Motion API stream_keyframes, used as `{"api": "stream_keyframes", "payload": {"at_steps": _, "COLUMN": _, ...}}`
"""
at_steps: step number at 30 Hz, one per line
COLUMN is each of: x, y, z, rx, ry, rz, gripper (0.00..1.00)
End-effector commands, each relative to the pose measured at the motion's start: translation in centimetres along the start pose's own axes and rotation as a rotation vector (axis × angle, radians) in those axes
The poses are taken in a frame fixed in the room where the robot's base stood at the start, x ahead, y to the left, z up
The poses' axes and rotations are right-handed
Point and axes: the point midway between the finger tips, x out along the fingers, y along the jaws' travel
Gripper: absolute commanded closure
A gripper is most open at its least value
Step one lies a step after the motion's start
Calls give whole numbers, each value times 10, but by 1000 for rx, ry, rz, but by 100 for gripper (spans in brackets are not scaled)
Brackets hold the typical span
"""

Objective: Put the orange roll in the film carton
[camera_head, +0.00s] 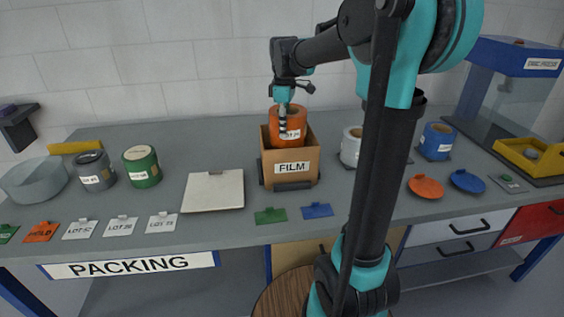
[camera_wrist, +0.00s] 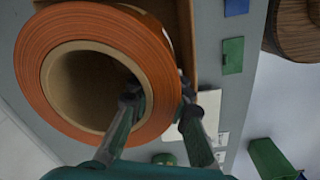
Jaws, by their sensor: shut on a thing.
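The orange roll (camera_head: 300,119) is upright at the mouth of the brown film carton (camera_head: 308,168). Its lower part is hidden behind the carton's front wall, so I cannot tell whether it touches the bottom. My gripper (camera_head: 283,128) points down and is shut on the roll's wall. In the wrist view my gripper (camera_wrist: 160,104) has one finger inside the core and the other outside the orange roll (camera_wrist: 38,72). A brown edge of the carton (camera_wrist: 187,40) shows beside the roll there.
Grey (camera_head: 93,170) and green (camera_head: 141,166) rolls stand left; white (camera_head: 350,147) and blue (camera_head: 437,142) rolls stand right. A pale square board (camera_head: 213,190) lies left of the carton. Flat green (camera_head: 270,216) and blue (camera_head: 317,210) cards lie in front.

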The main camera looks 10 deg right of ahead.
Motion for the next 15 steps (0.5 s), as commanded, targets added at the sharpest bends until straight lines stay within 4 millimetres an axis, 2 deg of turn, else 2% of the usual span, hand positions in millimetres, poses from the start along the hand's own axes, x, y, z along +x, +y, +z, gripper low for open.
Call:
{"api": "stream_keyframes", "payload": {"at_steps": 9, "x": 65, "y": 0, "z": 0, "rx": 0, "ry": 0, "rz": 0, "gripper": 100}}
{"api": "stream_keyframes", "payload": {"at_steps": 15, "x": 88, "y": -1, "z": 0, "rx": 0, "ry": 0, "rz": 0, "gripper": 100}}
